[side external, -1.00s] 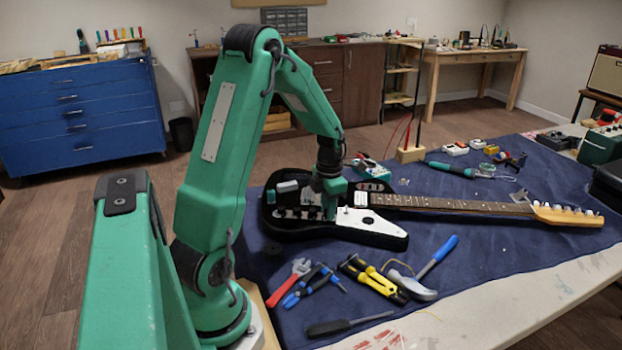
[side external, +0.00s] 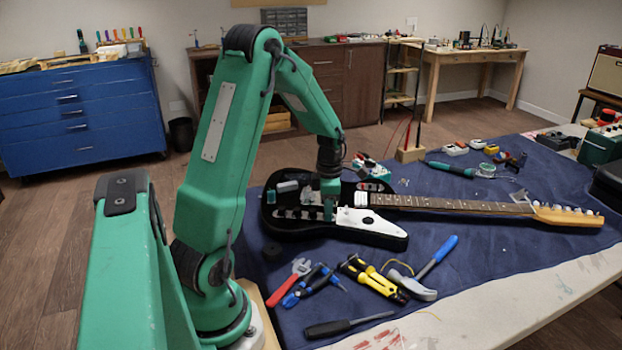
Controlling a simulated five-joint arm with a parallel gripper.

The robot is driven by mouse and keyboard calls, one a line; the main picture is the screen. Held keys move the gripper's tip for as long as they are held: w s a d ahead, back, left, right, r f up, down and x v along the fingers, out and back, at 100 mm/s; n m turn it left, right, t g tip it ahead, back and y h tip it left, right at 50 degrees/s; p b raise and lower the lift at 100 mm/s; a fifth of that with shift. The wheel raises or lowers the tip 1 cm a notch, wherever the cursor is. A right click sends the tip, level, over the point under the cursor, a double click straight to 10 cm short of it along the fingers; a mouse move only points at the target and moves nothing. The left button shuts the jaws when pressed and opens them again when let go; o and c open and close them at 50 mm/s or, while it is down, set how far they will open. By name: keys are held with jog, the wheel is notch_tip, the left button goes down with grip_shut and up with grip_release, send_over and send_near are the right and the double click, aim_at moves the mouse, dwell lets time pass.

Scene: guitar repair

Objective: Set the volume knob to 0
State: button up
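An electric guitar (side external: 384,231) with a black body and a white plate lies on the blue cloth, its neck pointing right. My gripper (side external: 328,212) points down over the middle of the guitar body, at or just above its surface. The fingers are small here, and I cannot tell whether they are open or shut. A white part (side external: 361,199) shows just right of the gripper.
A red wrench (side external: 286,284), yellow-handled pliers (side external: 366,277), a hammer (side external: 420,280) and a screwdriver (side external: 345,325) lie in front of the guitar. Small pedals and a green-handled tool (side external: 452,169) lie behind the neck. Bare blue cloth (side external: 490,250) shows at the right front.

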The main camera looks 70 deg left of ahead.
jog(key=m, duration=0.5)
dwell(0.5)
jog(key=c, duration=0.4)
